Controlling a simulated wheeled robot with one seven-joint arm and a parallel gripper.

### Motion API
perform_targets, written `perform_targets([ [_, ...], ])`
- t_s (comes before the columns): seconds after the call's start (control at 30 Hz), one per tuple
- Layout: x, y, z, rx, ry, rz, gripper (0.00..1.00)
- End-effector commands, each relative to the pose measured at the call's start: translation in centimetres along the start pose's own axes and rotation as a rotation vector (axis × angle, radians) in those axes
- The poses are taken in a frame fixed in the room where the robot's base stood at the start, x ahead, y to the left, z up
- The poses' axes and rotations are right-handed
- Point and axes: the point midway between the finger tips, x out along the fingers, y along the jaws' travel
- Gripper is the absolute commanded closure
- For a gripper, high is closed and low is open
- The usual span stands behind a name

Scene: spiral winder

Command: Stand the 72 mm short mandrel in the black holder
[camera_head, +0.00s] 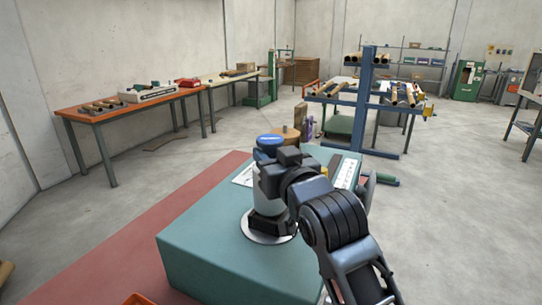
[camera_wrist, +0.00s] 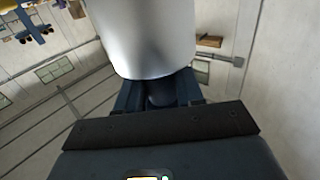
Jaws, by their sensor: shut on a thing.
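In the wrist view the smooth silver mandrel (camera_wrist: 145,38) fills the upper middle, against the dark jaws (camera_wrist: 158,93). The black holder (camera_head: 270,224) is a low dark block on a pale round plate (camera_head: 250,236), directly under the mandrel. The mandrel's lower end meets the holder in the picture; I cannot tell whether it is seated or just above.
The teal bench top (camera_head: 205,235) is clear at the front left. A tan round piece (camera_head: 285,134) and white sheets (camera_head: 244,176) lie behind the mandrel. A blue rack (camera_head: 366,105) with tubes and an orange-topped table (camera_head: 130,102) stand farther back.

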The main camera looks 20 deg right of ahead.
Motion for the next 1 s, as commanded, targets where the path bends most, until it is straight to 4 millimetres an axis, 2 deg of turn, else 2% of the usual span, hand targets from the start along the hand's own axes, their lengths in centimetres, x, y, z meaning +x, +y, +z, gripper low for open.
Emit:
perform_targets([
  [0.1,0.0,0.0,-0.1,0.0,0.003,0.0,1.0],
  [0.13,0.0,0.0,-0.1,0.0,0.003,0.0,0.61],
  [0.4,0.0,0.0,-0.1,0.0,0.001,0.0,0.36],
  [0.73,-0.4,0.0,0.1,0.0,-0.001,0.0,0.34],
  [0.87,-1.9,0.0,0.3,0.001,-0.002,0.0,0.34],
  [1.0,-4.3,0.0,0.3,0.001,-0.001,0.0,0.34],
])
